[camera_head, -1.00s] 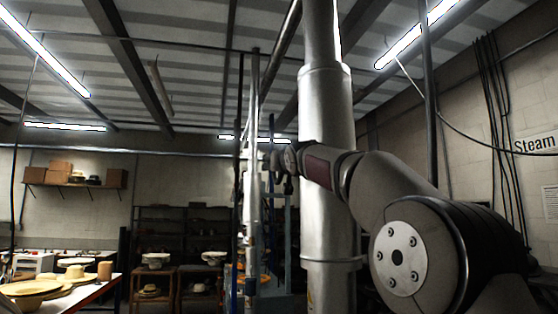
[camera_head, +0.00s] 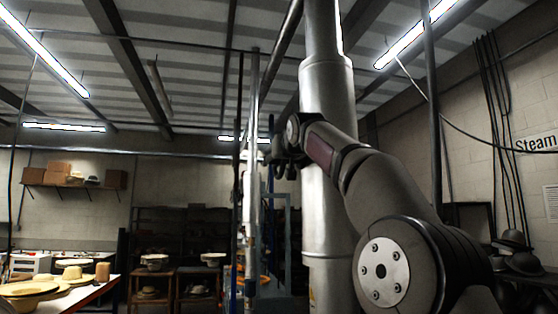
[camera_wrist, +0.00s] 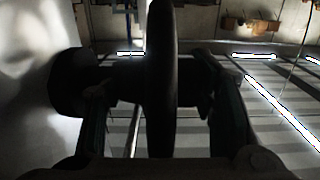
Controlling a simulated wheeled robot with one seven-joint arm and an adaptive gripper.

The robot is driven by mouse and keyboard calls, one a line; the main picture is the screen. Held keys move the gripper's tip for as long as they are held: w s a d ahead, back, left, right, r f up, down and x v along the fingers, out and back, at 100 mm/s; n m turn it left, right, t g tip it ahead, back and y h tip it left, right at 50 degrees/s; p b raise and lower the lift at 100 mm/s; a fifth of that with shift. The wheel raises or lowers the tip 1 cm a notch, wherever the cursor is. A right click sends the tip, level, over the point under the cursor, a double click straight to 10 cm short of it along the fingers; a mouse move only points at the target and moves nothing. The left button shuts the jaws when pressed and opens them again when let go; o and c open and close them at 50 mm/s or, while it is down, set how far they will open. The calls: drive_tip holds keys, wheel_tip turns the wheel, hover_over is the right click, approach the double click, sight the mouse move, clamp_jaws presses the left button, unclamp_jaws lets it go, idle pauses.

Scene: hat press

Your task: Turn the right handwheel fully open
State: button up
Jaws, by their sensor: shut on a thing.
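In the wrist view a dark handwheel (camera_wrist: 162,70) stands edge-on in the middle, between the two fingers of my gripper (camera_wrist: 150,100). The fingers lie on either side of its rim, and my gripper is shut on it. A dark round hub-like part (camera_wrist: 70,82) shows at the left behind the left finger. In the head view my gripper (camera_head: 279,158) is small and dark beside the thin upright pipes, left of the thick silver column. The handwheel cannot be made out clearly there.
A thick silver column (camera_head: 327,190) stands close behind my arm. Thin upright pipes (camera_head: 251,190) stand left of it. A table with straw hats (camera_head: 75,273) is at the left. Dark hats (camera_head: 515,248) sit at the right. Shelves (camera_head: 180,230) line the back wall.

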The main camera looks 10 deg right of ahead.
drive_tip(key=o, duration=1.2)
drive_tip(key=shift+w, duration=0.1)
drive_tip(key=shift+s+r, duration=0.15)
drive_tip(key=shift+s, duration=0.9)
drive_tip(key=s, duration=1)
